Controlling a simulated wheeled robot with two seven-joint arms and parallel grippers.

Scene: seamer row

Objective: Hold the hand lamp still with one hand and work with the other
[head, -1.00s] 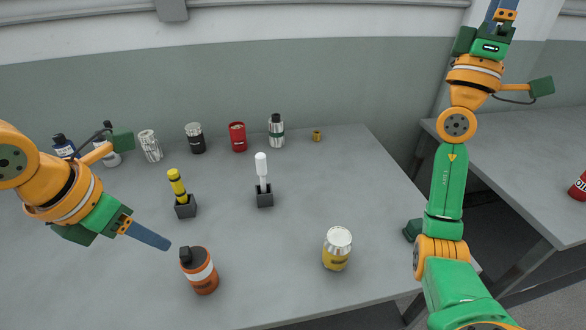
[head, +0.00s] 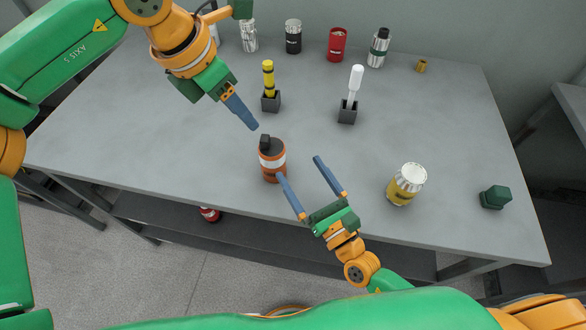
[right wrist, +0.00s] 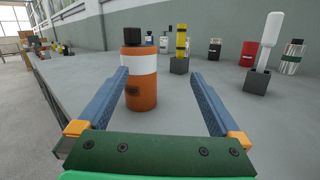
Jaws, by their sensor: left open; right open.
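An orange cylinder with a white band and black top, apparently the hand lamp (head: 272,160), stands upright near the table's front edge. It also shows in the right wrist view (right wrist: 141,92). My left gripper (head: 253,126) is above and behind it, pointing down to the right, apart from it; its fingers are seen nearly edge-on. My right gripper (head: 298,168) is open and empty at the front edge, fingers pointing towards the table. In the right wrist view the cylinder appears between its fingers (right wrist: 160,73), nearer the left one; I cannot tell whether they touch.
A yellow banded stick (head: 268,76) and a white-headed tool (head: 354,84) stand in dark holders. A yellow jar (head: 407,184) and a green block (head: 495,197) are at the right. A black can (head: 293,37), red can (head: 337,44) and silver flask (head: 378,48) line the back.

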